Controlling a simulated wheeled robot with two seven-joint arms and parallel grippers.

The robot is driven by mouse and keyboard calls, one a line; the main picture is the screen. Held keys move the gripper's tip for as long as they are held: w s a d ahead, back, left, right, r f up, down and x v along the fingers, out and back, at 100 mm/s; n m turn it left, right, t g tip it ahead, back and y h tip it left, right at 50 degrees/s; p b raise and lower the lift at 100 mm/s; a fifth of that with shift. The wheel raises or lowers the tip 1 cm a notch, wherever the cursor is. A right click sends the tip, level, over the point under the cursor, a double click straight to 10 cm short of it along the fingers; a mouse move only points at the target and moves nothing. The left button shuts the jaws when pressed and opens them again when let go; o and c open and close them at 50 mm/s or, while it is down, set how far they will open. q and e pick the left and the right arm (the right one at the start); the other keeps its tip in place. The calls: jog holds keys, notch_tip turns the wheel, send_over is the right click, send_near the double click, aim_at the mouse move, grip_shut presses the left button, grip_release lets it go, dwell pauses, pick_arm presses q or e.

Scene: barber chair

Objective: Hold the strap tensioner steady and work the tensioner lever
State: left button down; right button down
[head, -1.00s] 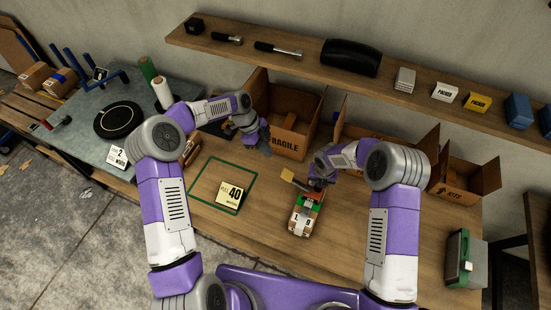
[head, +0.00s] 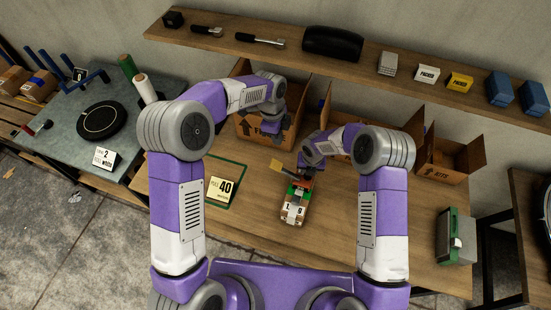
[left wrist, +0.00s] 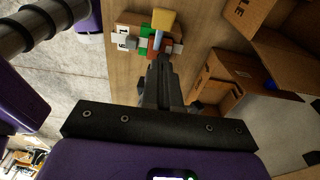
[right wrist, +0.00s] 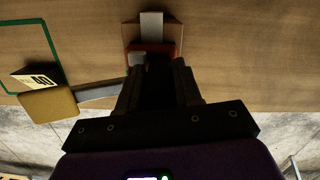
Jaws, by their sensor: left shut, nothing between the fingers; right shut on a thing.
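The strap tensioner (head: 294,205), an orange-red, green and white block, lies on the workbench in the head view. Its lever has a yellow grip (head: 277,165), which also shows in the right wrist view (right wrist: 48,105) at the end of a steel bar (right wrist: 98,92). My right gripper (right wrist: 158,68) is shut on the orange-red end of the tensioner. My left gripper (head: 272,128) is shut and empty, above the bench in front of the FRAGILE box. In the left wrist view its fingers (left wrist: 160,65) point toward the tensioner, apparently apart from the yellow grip.
The FRAGILE box (head: 252,128) stands open behind my left gripper. Another open carton (head: 450,160) is at the right. A green-framed area (head: 213,165) with a 40 sign (head: 221,190) lies left of the tensioner. A shelf (head: 340,67) runs above.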

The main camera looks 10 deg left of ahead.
pick_arm(q)
jog(key=shift+f, duration=0.1)
send_over(276, 165)
jog(key=d, duration=0.1)
jog(key=f, duration=1)
jog(key=shift+s+d, duration=0.15)
jog(key=shift+d, duration=0.05)
pick_arm(e)
jog(key=shift+a, duration=0.1)
pick_arm(q)
jog(key=shift+a+f, duration=0.3)
jog(key=shift+f, duration=0.3)
jog(key=shift+a+f, duration=0.25)
jog(key=shift+f, duration=0.3)
jog(key=shift+w+a+f, duration=0.25)
jog(key=shift+f, duration=0.35)
jog(key=shift+a, duration=0.1)
